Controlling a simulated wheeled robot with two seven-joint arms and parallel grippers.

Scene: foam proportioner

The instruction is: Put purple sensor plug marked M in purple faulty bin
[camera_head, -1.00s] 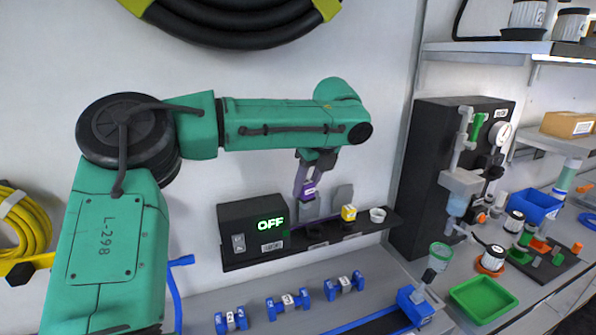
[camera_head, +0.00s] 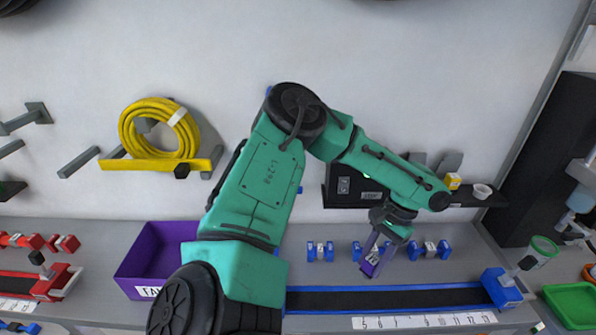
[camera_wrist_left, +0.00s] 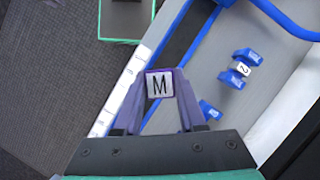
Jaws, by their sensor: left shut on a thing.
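The purple sensor plug marked M (camera_wrist_left: 160,86) sits between the fingers of my left gripper in the left wrist view, its white M label facing the camera. In the head view my left gripper (camera_head: 378,250) points down above the bench, shut on the purple plug (camera_head: 372,259). A purple bin (camera_head: 158,252) stands on the bench to the left of the gripper, partly hidden behind my arm. My right gripper is not in view.
Several small blue blocks with number labels (camera_head: 320,251) stand along the bench behind a black-and-blue rail (camera_head: 400,299). A dark wall shelf (camera_head: 340,185) holds a yellow plug (camera_head: 453,181) and a white cup (camera_head: 482,191). Red parts (camera_head: 60,283) lie at the far left.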

